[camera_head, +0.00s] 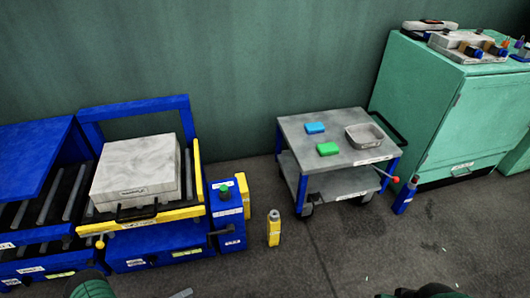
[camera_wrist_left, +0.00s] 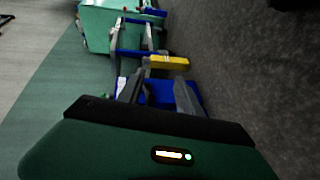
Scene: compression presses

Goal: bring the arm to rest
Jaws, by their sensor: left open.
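In the left wrist view, my left gripper (camera_wrist_left: 158,92) is open. Its two grey fingers stand apart with nothing visible between them. At the bottom right edge a dark green part of my right arm (camera_head: 436,290) shows. The right gripper's fingers are not in view.
A pale block (camera_head: 137,170) sits in the press station. A grey cart (camera_head: 300,135) carries a blue block (camera_head: 314,128), a green block (camera_head: 328,149) and a metal tray (camera_head: 369,136). A green cabinet (camera_head: 430,115) is right.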

